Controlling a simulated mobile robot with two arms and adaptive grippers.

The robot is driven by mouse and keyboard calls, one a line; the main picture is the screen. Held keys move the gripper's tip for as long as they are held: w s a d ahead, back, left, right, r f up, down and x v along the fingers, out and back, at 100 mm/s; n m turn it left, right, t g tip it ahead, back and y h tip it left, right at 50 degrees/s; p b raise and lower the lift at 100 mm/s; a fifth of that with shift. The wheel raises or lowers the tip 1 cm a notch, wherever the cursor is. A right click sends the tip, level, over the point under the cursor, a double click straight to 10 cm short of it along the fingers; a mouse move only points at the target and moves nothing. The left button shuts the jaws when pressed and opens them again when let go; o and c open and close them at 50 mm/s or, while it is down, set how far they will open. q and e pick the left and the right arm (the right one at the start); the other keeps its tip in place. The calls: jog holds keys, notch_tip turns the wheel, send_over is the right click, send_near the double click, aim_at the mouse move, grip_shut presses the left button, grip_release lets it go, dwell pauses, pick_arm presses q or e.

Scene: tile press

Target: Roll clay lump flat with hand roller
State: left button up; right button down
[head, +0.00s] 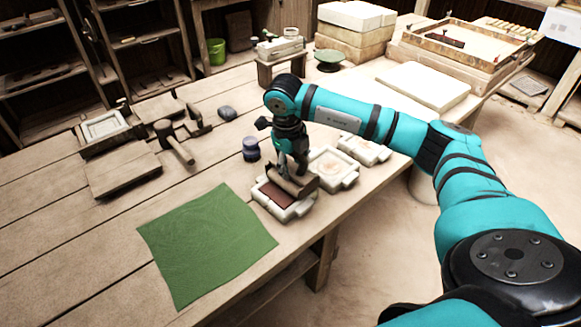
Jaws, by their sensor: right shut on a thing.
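My right gripper (291,165) points down at the table's near right edge and is shut on the hand roller (300,184), a brown cylinder. The roller lies over the back part of a white press mold (296,211). Reddish-brown clay (273,194) shows in the front of this mold with a fairly flat top. The roller hides the rest of the clay. Whether the roller touches the clay is hard to tell. My left gripper is not in view.
A green cloth (206,243) lies left of the mold. Two more white molds (332,168) (363,149) stand to its right. A dark blue jar (251,149) is close behind. A wooden mallet (175,143), a board (123,174) and a framed tile mold (103,128) lie farther left.

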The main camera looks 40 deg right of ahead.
jog(key=shift+s+f, duration=0.2)
jog(key=r+p, duration=0.2)
jog(key=r, duration=0.1)
jog(key=r+p, duration=0.2)
jog(key=r, duration=0.1)
jog(key=shift+w+r+p, duration=0.2)
jog(key=shift+r+p, duration=0.2)
jog(key=shift+r, duration=0.2)
jog(key=shift+w, duration=0.1)
